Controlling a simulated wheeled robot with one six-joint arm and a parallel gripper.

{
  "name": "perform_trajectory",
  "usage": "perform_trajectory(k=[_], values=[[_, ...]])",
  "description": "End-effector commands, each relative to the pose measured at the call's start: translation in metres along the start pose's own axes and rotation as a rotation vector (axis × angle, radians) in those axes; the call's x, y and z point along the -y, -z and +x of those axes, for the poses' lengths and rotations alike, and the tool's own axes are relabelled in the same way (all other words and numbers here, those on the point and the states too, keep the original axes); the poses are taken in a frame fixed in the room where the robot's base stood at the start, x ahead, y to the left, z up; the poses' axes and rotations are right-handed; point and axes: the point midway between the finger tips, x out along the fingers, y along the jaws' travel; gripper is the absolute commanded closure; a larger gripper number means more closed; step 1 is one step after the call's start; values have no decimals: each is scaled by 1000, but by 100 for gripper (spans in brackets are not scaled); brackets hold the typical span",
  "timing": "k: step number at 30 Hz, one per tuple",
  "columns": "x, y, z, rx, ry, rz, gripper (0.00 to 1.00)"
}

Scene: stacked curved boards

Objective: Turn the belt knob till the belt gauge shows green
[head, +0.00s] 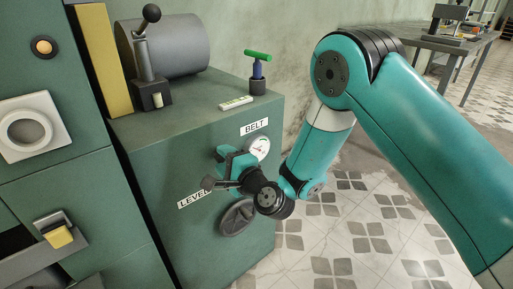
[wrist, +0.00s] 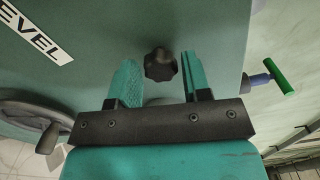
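The belt knob (wrist: 160,64) is a black lobed knob on the green cabinet face. In the wrist view it sits between the two teal fingers of my gripper (wrist: 161,70), with a gap on each side. My gripper (head: 226,163) is open and close to the cabinet front in the head view, where it hides the knob. The belt gauge (head: 258,148) is a small round white dial under the BELT label (head: 254,127). Some red shows on its face, but its needle is too small to read.
A dark handwheel (head: 238,217) is below my gripper, and a LEVEL label (head: 193,197) is left of it. On the cabinet top stand a green T-handle (head: 258,56), a vial (head: 236,102) and a ball-topped lever (head: 148,60). Tiled floor lies to the right.

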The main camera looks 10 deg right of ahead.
Motion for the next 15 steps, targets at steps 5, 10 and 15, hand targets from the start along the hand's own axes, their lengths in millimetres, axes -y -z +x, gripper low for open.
perform_trajectory(k=[5, 10, 15], values=[[0, 0, 0, 0, 0, 0, 84], [0, 0, 0, -1, -1, 44, 84], [1, 1, 0, -2, -1, 201, 84]])
